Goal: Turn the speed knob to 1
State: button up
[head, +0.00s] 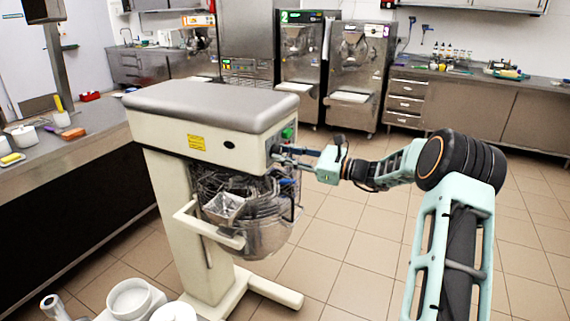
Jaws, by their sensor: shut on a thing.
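The stand mixer (215,110) stands in the middle of the head view, with a grey top, a cream body and a steel bowl (268,236) behind a wire guard. My gripper (285,153) reaches in from the right and is shut at the mixer's front face, just below the green button (288,133). The speed knob is between its fingertips, small and mostly hidden by them. The number the knob points to is too small to read.
A dark-fronted counter (70,145) with dishes runs along the left. Batch freezers numbered 2 (301,65) and 3 (357,70) stand at the back. White bowls (129,298) sit at the bottom left. Tiled floor is open right of the mixer.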

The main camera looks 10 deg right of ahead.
jog(key=shift+n+b, duration=7.4)
jog(key=shift+b, duration=2.6)
jog(key=o, duration=1.1)
jog(key=shift+r, duration=0.1)
jog(key=shift+o, duration=0.2)
jog(key=v, duration=1.2)
